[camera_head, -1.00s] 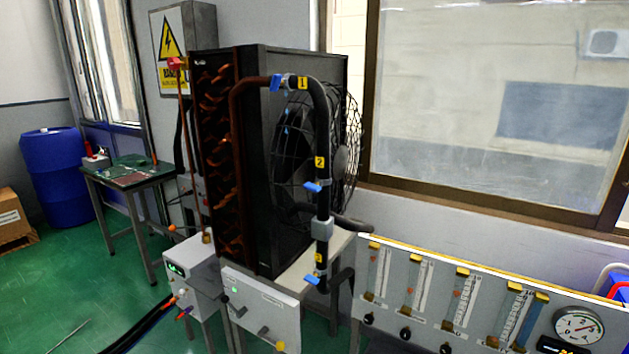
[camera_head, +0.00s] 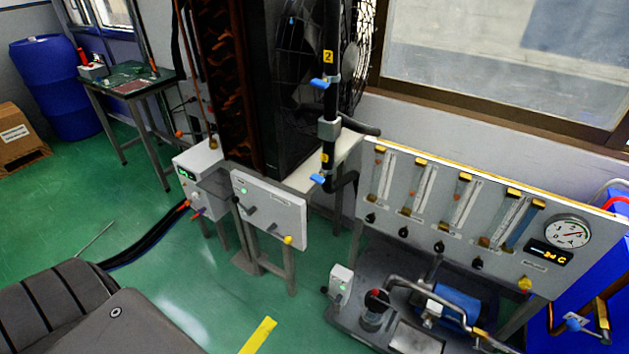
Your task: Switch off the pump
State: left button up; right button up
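A blue cylindrical pump (camera_head: 457,304) sits low at the bottom right with grey pipes around it. It rests on a dark base below the flowmeter panel. A small white switch box (camera_head: 341,283) with a green light or button stands at the left end of that base. Its switch details are too small to tell. Neither of my grippers is in view.
The flowmeter panel (camera_head: 410,190) with a pressure gauge (camera_head: 568,232) stands above the pump. A white control box (camera_head: 268,208) hangs below the black radiator and fan. A small table (camera_head: 130,88) and a blue barrel (camera_head: 60,75) stand at the back left. Green floor is open at centre left.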

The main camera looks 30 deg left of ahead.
aim_at(324, 290)
jog(key=u, duration=0.85)
jog(key=k, duration=1.35)
jog(key=z, duration=0.5)
jog(key=i, duration=0.6)
jog(key=z, duration=0.5)
jog(key=i, duration=0.65)
jog(key=u, duration=0.1)
